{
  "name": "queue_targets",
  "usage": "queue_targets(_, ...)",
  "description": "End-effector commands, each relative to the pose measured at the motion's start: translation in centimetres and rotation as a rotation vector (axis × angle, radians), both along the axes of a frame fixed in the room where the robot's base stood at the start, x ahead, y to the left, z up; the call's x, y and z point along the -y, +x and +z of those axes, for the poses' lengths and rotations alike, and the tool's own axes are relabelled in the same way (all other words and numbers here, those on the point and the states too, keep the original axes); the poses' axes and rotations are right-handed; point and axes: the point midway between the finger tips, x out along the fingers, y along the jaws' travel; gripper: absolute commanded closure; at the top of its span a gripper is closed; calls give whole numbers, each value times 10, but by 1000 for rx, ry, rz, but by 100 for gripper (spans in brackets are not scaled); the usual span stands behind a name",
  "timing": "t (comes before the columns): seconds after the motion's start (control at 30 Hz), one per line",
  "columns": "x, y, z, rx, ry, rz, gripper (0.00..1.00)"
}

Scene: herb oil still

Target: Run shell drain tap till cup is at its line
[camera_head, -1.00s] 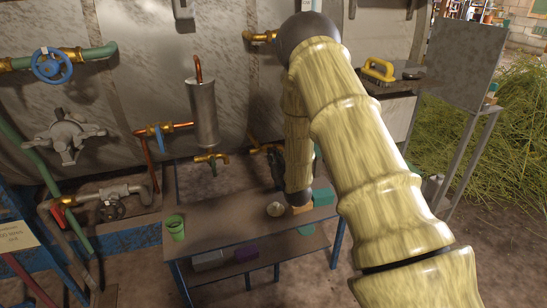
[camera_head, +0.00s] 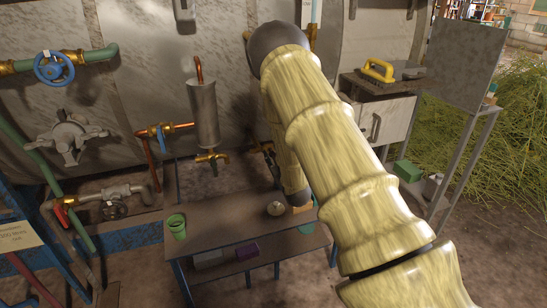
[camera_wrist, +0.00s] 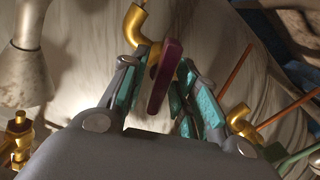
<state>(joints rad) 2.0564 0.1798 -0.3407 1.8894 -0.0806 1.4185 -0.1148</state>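In the head view a green cup (camera_head: 181,234) stands upright at the left end of the low table. No line or fill level can be made out in it. A brass tap (camera_head: 212,158) sits below the grey cylinder, above the table. Another brass fitting (camera_head: 260,148) is partly hidden by my arm. In the wrist view a dark red lever (camera_wrist: 160,82) stands between the teal fingers of my gripper (camera_wrist: 158,88). The fingers are apart. The lever is nearer the right finger; I cannot tell if they touch. A brass elbow (camera_wrist: 137,25) is just beyond.
A small pale round dish (camera_head: 276,209) is on the table by my arm. Grey and purple blocks (camera_head: 246,251) lie on the lower shelf. Pipes and valves, one with a blue wheel (camera_head: 54,68), line the left.

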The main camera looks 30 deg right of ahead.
Motion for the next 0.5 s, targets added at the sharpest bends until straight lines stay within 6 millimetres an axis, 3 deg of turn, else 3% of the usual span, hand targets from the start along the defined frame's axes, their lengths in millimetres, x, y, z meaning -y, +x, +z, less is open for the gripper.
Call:
queue_targets(0.33,-1,-2,0,-1,1,0,66)
queue_targets(0.5,-4,-19,-1,-3,2,-1,66)
